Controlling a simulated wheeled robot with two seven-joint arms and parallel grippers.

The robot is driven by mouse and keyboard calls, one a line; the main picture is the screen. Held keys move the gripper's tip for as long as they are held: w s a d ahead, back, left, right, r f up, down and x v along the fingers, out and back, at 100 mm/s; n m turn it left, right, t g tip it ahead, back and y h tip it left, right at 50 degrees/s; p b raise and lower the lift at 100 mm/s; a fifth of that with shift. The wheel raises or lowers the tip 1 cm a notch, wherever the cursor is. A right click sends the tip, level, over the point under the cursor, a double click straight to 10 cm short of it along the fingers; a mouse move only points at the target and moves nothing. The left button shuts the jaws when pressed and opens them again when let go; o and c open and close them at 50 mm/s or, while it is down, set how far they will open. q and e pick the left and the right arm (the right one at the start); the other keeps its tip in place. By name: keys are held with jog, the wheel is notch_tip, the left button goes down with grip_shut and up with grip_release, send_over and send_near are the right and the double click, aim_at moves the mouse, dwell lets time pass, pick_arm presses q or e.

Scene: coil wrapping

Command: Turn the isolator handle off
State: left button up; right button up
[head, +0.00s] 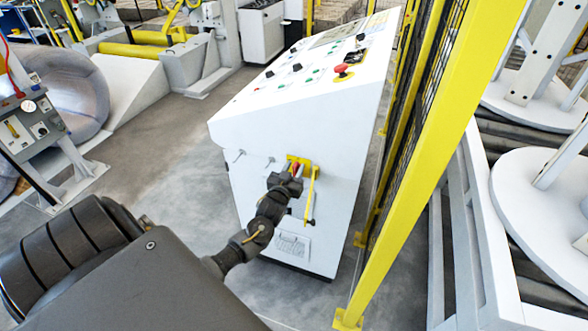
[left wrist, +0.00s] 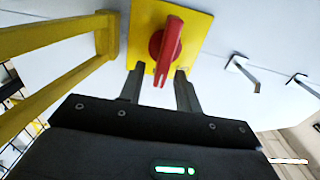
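The isolator is a red handle (left wrist: 167,48) on a yellow plate (left wrist: 196,25), mounted on the side of the white control console (head: 262,118). In the head view the red handle (head: 296,169) and yellow plate (head: 306,162) show just past my left gripper (head: 292,177), which hides part of them. In the left wrist view my left gripper (left wrist: 158,80) is open, with its two fingers on either side of the handle's lower end. I cannot tell whether a finger touches the handle. My right gripper is in neither view.
A yellow bar bracket (head: 311,196) sticks out beside the isolator; it also shows in the left wrist view (left wrist: 55,75). Small hooks (left wrist: 243,72) are on the panel's other side. A yellow mesh fence (head: 415,150) stands right of the console. Grey floor (head: 180,165) lies open to its left.

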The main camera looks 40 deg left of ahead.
pick_arm(q)
grip_shut()
jog(key=shift+n, duration=0.3)
jog(key=n, duration=0.2)
jog(key=a+n, duration=0.1)
jog(key=n, duration=0.4)
jog(key=shift+s+a+f, duration=0.25)
jog(key=shift+s+f, duration=0.05)
jog(key=shift+s+a+f+n, duration=0.15)
jog(key=shift+f+n, duration=0.2)
jog(key=shift+n, duration=1.35)
jog(key=shift+w+a+f+n, duration=0.1)
jog(key=shift+a+f+n, duration=0.2)
jog(key=shift+n, duration=1.4)
jog(key=shift+s+a+f+n, duration=0.1)
jog(key=shift+f+n, duration=0.3)
jog(key=shift+n, duration=1.3)
jog(key=shift+d, duration=0.1)
